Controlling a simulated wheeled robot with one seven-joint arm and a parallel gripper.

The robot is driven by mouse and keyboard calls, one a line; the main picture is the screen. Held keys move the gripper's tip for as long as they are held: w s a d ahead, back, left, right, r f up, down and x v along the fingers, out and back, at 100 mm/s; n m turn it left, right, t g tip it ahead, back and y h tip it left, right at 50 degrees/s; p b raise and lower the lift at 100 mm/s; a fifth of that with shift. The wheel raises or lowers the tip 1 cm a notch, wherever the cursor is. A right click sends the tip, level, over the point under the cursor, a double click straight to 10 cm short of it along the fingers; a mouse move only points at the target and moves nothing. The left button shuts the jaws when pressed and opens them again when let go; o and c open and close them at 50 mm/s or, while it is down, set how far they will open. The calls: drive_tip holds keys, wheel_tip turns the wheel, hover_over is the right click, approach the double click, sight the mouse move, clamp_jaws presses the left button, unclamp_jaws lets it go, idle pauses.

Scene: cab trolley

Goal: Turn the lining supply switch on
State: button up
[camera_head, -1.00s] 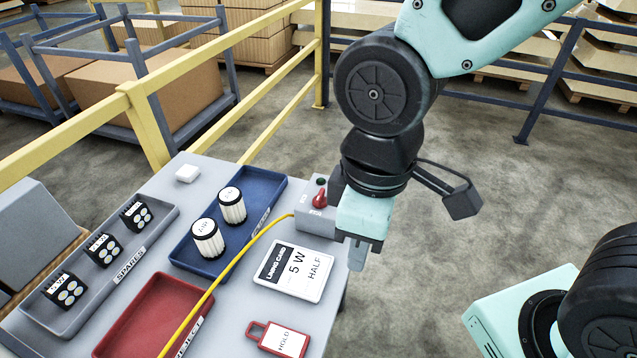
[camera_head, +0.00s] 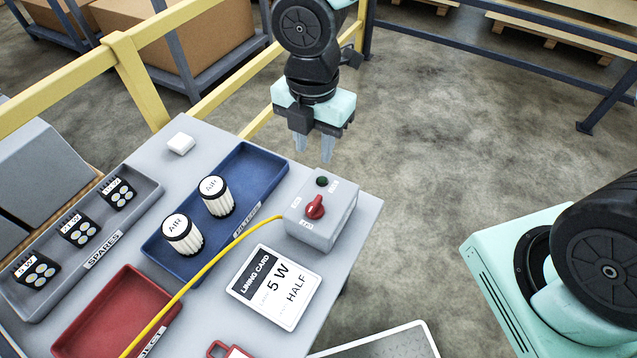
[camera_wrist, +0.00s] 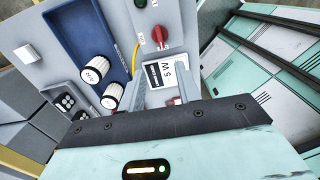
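The supply switch is a red knob (camera_head: 315,208) on top of a grey box (camera_head: 326,228) at the table's right edge. A dark green lamp (camera_head: 322,182) sits behind the knob. The labels beside the knob are too small to read. In the wrist view the red knob (camera_wrist: 161,36) shows near the top, beyond my fingers. My gripper (camera_head: 314,152) is open and empty, fingers pointing down. It is above and behind the box, apart from the knob. The wrist view also shows my gripper's (camera_wrist: 163,88) two fingers spread apart.
A yellow cable (camera_head: 215,272) runs from the box across the table. A lining card (camera_head: 275,288) reading "5 W HALF" lies in front of the box. A blue tray (camera_head: 262,165) with two white filters lies to the left. A yellow rail (camera_head: 140,80) stands behind.

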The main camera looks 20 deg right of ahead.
sight(315, 203)
wheel_tip(315, 203, down, 17)
drive_tip(key=shift+f+b, duration=0.2)
drive_tip(key=shift+b, duration=0.5)
clamp_jaws()
